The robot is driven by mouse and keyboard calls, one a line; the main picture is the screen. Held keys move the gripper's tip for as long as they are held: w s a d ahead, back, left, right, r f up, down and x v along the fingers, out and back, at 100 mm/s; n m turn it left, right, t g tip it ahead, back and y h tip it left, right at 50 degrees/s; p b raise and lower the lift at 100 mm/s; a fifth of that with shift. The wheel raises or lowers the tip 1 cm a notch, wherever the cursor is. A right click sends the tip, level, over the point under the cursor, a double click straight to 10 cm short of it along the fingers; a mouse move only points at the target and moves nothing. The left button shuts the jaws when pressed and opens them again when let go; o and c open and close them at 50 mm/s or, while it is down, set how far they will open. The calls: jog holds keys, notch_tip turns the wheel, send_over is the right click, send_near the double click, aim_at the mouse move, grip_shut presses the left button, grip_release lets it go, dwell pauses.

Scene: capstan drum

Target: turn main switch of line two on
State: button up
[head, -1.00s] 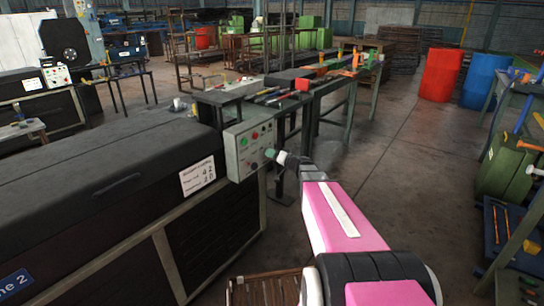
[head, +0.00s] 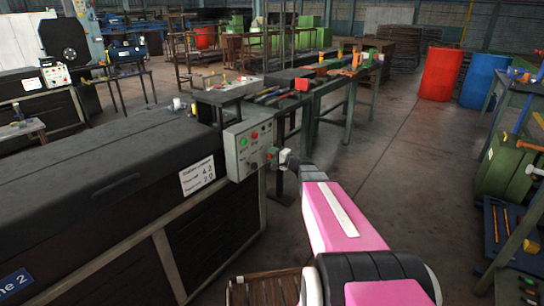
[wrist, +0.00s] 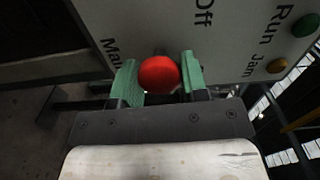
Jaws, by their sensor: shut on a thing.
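The control panel (head: 237,143) is a grey box on the end of the black machine, whose blue sign (head: 15,285) shows "ne 2". In the wrist view the panel face (wrist: 245,30) bears the words "Off", "Run", "Jam" and a partly hidden "Mai". The main switch (wrist: 158,73) shows as a round red part by "Mai". My gripper (wrist: 160,80) has its green fingers on either side of it and is shut on it. In the head view my gripper (head: 272,155) is at the panel's lower right; it hides the switch's pointing.
Green and amber round parts (wrist: 301,25) sit by "Run" and "Jam" on the panel. A tool-strewn bench (head: 325,75) stands behind the panel. Another line with its own panel (head: 56,75) stands far left. Open floor (head: 390,180) lies to the right.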

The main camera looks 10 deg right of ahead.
jog(key=shift+m, duration=0.4)
jog(key=o, duration=0.9)
jog(key=shift+s+d, duration=0.1)
jog(key=v, duration=1)
jog(key=shift+s+d, duration=0.2)
